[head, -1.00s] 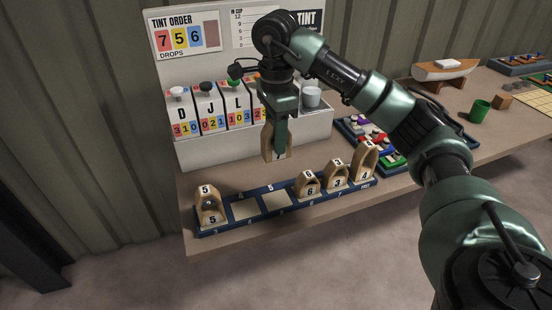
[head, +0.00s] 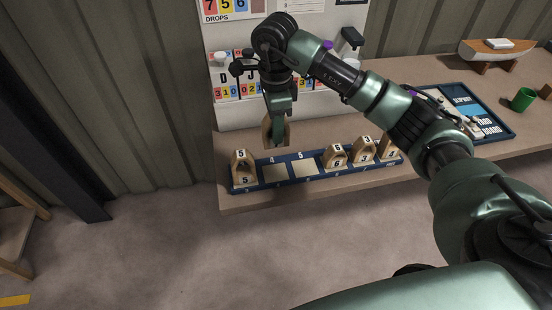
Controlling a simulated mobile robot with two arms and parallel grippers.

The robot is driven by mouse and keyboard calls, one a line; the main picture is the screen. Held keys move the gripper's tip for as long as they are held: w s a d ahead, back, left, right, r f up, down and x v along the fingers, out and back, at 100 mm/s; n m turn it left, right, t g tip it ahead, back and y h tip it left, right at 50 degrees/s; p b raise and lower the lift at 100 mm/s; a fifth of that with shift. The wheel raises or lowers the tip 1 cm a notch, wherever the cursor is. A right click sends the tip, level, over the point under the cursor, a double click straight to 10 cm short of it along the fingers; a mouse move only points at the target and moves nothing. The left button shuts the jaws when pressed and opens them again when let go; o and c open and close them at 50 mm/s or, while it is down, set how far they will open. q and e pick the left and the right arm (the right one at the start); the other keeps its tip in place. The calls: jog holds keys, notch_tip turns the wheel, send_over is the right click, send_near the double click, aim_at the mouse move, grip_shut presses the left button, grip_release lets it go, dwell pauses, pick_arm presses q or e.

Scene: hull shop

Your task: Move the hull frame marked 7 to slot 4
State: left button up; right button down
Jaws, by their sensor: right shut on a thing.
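My right gripper (head: 277,120) is shut on a wooden hull frame (head: 268,133) and holds it upright, apart from the rack. The frame's number cannot be read now; the gripper covers part of it. The blue rack (head: 256,187) lies along the front of the bench. Slot 4 (head: 275,173) shows as an empty pale pad, just below the held frame in the picture. The pad to its right, slot 5 (head: 305,167), is also empty. A hull frame marked 5 (head: 243,168) stands at the rack's left end. My left gripper is not in view.
Hull frames marked 6 (head: 337,155) and 3 (head: 363,151) and another (head: 391,147) stand in the rack's right part. The tint dispenser (head: 240,116) rises behind. A board tray (head: 470,105), a green cup (head: 523,99) and a model boat (head: 493,52) are at right.

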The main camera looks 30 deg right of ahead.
notch_tip(320, 180, down, 9)
jog(key=shift+r+p, duration=0.15)
jog(key=shift+p, duration=0.65)
notch_tip(320, 180, down, 3)
jog(key=shift+f+p, duration=0.15)
jog(key=shift+p, duration=0.25)
jog(key=shift+f, duration=0.3)
jog(key=shift+f, duration=0.1)
jog(key=shift+f, duration=0.15)
jog(key=c, duration=1)
grip_release()
